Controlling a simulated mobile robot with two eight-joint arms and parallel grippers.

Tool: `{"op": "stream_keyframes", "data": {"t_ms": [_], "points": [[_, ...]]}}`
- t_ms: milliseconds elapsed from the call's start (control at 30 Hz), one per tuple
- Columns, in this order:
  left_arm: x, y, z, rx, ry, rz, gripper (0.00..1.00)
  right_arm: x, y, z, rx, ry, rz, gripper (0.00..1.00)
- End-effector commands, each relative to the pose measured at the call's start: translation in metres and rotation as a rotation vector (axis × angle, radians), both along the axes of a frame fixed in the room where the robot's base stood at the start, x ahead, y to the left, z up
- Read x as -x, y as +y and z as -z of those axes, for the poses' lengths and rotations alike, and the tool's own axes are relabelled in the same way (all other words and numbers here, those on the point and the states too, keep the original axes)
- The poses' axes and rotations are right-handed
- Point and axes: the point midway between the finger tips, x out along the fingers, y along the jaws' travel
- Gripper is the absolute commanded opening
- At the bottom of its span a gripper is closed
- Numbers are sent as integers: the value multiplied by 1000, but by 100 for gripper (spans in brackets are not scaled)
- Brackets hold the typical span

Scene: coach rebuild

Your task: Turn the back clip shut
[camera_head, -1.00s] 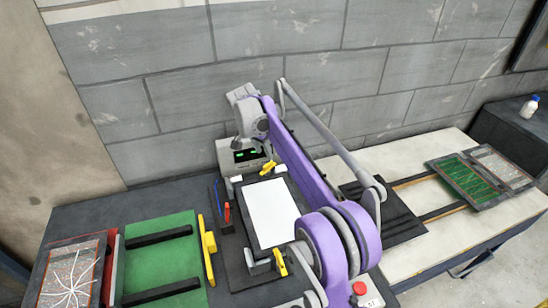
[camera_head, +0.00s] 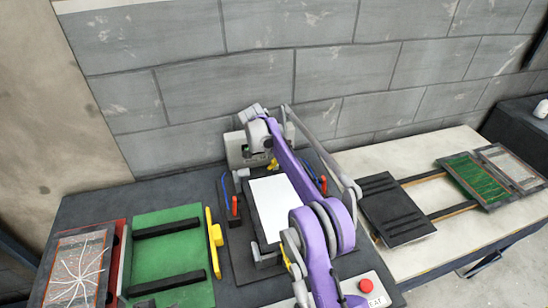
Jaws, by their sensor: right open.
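The back clip (camera_head: 274,166) is a small yellow piece at the far end of a dark fixture (camera_head: 242,262) that holds a white sheet (camera_head: 273,202). My purple right arm partly covers the clip, and its exact angle is hard to tell. A second yellow clip (camera_head: 286,258) shows at the fixture's near end, beside a grey block (camera_head: 266,257). My right gripper (camera_head: 262,147) is open above the back end of the fixture, close to the back clip. Its fingertips are largely hidden behind the wrist, so I cannot tell whether they touch the clip. My left gripper is not in view.
A grey box (camera_head: 235,154) stands behind the fixture near the block wall. Red-handled tools (camera_head: 235,206) stand left of the sheet. A green panel (camera_head: 168,243) with black bars lies further left. A red button (camera_head: 366,285) is at front right. A pale table (camera_head: 455,235) extends right.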

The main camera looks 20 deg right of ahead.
Motion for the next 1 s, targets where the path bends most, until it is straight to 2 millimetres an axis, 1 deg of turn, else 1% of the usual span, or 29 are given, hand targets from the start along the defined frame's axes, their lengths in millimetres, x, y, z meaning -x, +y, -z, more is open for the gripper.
{"op": "stream_keyframes", "data": {"t_ms": [100,367,400,600,1000], "points": [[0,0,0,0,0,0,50,-1,-2,5,0,0,0,42],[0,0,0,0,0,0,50,-1,-2,6,0,0,0,42],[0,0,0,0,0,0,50,-1,-2,6,0,0,0,35],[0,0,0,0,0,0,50,-1,-2,6,0,0,0,0],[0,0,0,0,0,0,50,-1,-2,6,0,0,-8,0]]}}
